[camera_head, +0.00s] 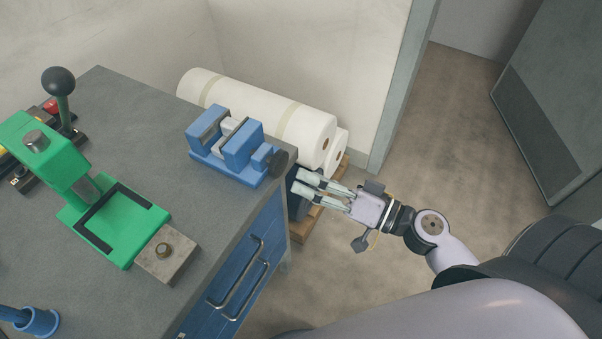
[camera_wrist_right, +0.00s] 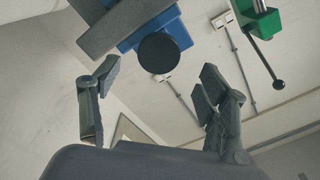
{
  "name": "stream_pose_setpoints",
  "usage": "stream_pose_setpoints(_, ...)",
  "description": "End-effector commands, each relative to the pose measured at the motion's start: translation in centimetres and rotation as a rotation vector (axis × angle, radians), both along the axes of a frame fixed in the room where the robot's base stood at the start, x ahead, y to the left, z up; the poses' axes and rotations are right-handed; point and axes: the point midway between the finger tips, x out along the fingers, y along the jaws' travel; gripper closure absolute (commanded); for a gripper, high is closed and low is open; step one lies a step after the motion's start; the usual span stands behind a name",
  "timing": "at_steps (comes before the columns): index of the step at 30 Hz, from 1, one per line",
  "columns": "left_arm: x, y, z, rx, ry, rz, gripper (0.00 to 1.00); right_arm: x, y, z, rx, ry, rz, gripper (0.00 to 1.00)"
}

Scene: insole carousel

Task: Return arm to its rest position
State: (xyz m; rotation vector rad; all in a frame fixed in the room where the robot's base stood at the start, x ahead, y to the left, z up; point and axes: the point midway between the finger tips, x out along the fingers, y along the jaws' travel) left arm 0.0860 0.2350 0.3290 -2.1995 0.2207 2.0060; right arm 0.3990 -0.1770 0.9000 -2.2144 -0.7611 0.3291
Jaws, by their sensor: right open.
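My right gripper (camera_head: 312,187) is open and empty beside the right edge of the workbench (camera_head: 205,240), close to a blue vise (camera_head: 240,148). Its arm comes in from the lower right. In the right wrist view, the two dark fingers of the right gripper (camera_wrist_right: 150,90) stand wide apart with nothing between them. The underside of the blue vise and its round black knob (camera_wrist_right: 159,53) show above the fingers in that view. My left gripper is not in either view.
A green press (camera_head: 115,225) with a black-knobbed lever stands on the bench. White rolls (camera_head: 300,125) lie on a wooden pallet behind the vise. Blue drawers (camera_head: 240,275) with handles face right. Open floor (camera_head: 440,130) lies beyond my right arm, with a grey door (camera_head: 550,110) further right.

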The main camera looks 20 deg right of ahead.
Motion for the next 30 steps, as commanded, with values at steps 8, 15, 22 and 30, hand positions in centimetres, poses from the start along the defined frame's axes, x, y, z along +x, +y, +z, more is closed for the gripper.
stream_pose_setpoints(8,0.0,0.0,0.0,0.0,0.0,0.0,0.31,-0.4,-0.2,0.1,-0.001,-0.002,0.001,0.31)
stream_pose_setpoints(15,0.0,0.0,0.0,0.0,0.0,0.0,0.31,-0.3,-0.2,0.1,-0.001,-0.002,0.001,0.31)
stream_pose_setpoints(22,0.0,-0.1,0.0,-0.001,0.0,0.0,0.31,0.0,-0.7,-1.6,-0.02,0.026,-0.017,0.31)
stream_pose_setpoints(30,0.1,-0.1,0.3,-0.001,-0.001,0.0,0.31,0.4,-4.4,-17.9,-0.236,0.298,-0.144,0.31)
